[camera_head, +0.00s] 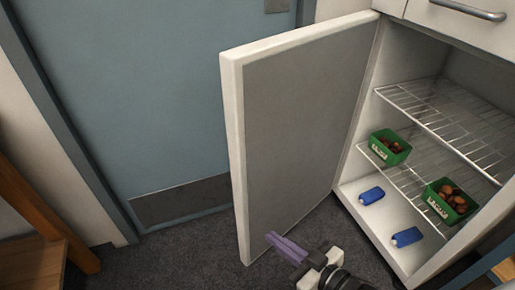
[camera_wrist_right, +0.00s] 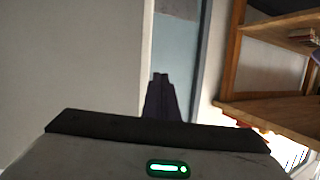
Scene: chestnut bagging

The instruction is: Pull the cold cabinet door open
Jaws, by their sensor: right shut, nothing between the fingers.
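The cold cabinet door (camera_head: 300,120) stands wide open, swung out to the left, with its grey inner panel facing me. The cabinet (camera_head: 358,185) shows its interior, with wire shelves (camera_head: 432,112) inside. My right gripper (camera_head: 272,238) is shut and empty, its purple fingers in front of the lower part of the door's inner side. I cannot tell whether the fingers touch the door. In the right wrist view the closed dark fingers (camera_wrist_right: 160,95) show beside a pale panel at the left. The door's handle is hidden. My left gripper is not in view.
Two green boxes of chestnuts (camera_head: 390,147) sit on a shelf, with blue objects (camera_head: 372,195) on the cabinet floor. A blue-grey room door (camera_head: 130,90) is behind. A wooden rack (camera_head: 35,225) stands at the left. Dark carpet (camera_head: 170,250) is clear between.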

